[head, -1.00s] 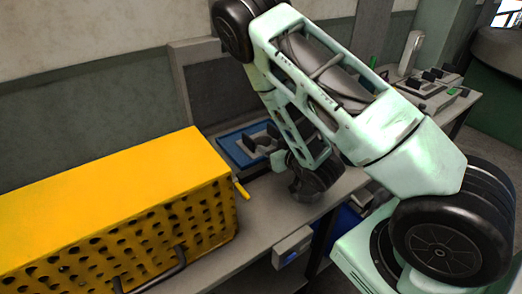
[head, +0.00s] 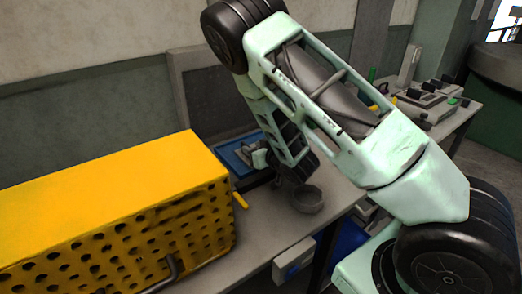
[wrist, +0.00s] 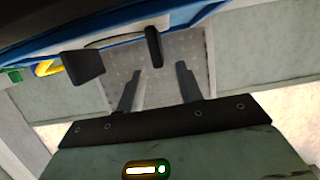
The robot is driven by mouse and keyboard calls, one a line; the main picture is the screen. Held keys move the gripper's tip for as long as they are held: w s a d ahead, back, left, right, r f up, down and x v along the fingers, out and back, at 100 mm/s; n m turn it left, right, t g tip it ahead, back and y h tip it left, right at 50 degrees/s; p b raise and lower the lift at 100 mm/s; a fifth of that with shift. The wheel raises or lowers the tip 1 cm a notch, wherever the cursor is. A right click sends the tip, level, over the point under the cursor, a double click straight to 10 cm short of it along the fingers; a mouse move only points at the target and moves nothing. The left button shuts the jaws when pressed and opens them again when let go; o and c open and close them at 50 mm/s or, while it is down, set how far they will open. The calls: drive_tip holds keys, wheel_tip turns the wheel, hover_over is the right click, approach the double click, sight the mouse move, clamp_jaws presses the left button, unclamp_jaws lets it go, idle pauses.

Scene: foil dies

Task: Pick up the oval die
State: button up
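My gripper (wrist: 157,78) is open in the wrist view, its two dark fingers apart with nothing between them. Two dark handled pieces, a wide one (wrist: 83,67) and a narrow one (wrist: 153,47), show beyond and above the fingertips, along a blue edge. I cannot tell which piece, if either, is the oval die. In the head view the blue tray (head: 229,158) lies on the bench behind my arm. My wrist end is at the tray, and my arm hides much of its contents and the fingers.
A yellow perforated box (head: 105,205) fills the bench's left side. More dark-handled pieces (head: 430,88) lie at the far right. A wall stands behind.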

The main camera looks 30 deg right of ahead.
sight(247, 145)
drive_tip(key=shift+p+x, duration=0.7)
drive_tip(key=shift+x, duration=1.65)
drive_tip(key=shift+f, duration=0.1)
clamp_jaws()
